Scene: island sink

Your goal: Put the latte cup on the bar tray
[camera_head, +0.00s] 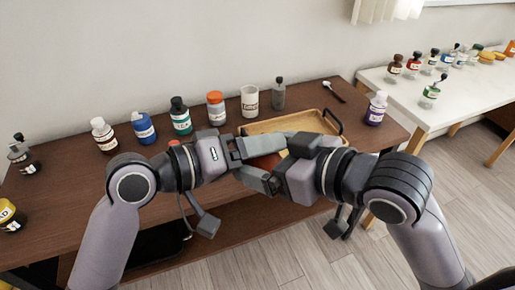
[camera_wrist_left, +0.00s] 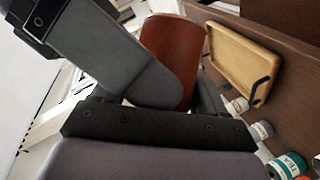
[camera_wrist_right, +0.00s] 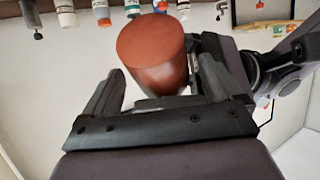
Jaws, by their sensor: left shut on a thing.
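The latte cup is a reddish-brown cup (camera_head: 266,161), mostly hidden between my grippers in the head view. It shows larger in the left wrist view (camera_wrist_left: 170,58) and the right wrist view (camera_wrist_right: 152,52). My left gripper (camera_head: 259,164) is shut on it. My right gripper (camera_wrist_right: 160,88) faces the cup from the other side, its fingers spread with the cup between or just beyond them; a gap shows beside the left finger. The bar tray (camera_head: 312,123), light wood with black handles, lies on the brown table behind the grippers and looks empty.
Several bottles stand along the table's back, including a green-labelled one (camera_head: 180,116), an orange-capped one (camera_head: 216,108) and a white cup (camera_head: 249,101). A purple-labelled bottle (camera_head: 376,108) stands right of the tray. A white table (camera_head: 462,95) with more bottles adjoins at right.

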